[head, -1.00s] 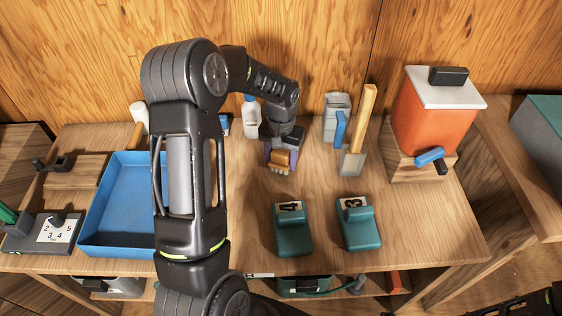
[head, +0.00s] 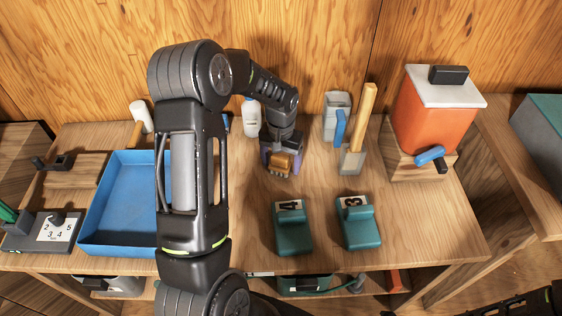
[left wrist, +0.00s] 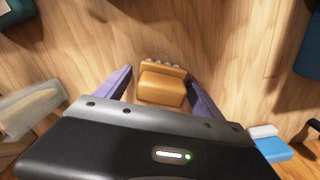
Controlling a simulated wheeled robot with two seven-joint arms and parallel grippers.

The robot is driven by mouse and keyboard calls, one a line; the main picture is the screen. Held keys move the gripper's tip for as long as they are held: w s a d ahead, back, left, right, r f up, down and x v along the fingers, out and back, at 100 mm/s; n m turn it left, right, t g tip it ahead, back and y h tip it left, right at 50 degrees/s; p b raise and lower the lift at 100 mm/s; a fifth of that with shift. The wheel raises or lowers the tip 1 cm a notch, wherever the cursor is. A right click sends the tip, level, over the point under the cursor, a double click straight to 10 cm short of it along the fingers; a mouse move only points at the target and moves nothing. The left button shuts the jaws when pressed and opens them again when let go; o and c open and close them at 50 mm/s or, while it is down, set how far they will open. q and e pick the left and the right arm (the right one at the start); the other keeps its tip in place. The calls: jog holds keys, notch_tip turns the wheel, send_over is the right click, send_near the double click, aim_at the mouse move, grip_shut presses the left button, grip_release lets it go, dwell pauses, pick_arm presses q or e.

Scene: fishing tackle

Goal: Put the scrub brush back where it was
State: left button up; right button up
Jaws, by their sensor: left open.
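The scrub brush (head: 279,164) is a small orange-brown block with pale bristles along one edge. It rests on the wooden bench near the middle. In the left wrist view the brush (left wrist: 162,88) sits between the two purple fingers, with a gap on each side. My left gripper (head: 282,160) is open around it, pointing down from above. The left gripper (left wrist: 160,92) is apart from the brush on both sides.
Two teal weights (head: 292,234) (head: 358,230) stand in front. A wooden-handled scraper (head: 352,160) and a grey container (head: 337,110) stand to the right, then an orange dispenser (head: 434,118). A white bottle (head: 251,117) is behind. A blue tray (head: 120,250) is at left.

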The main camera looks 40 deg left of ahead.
aim_at(281, 154)
pick_arm(q)
jog(key=shift+r, duration=0.6)
notch_tip(281, 154, up, 11)
jog(key=shift+r+b, duration=0.1)
jog(key=shift+b, duration=0.6)
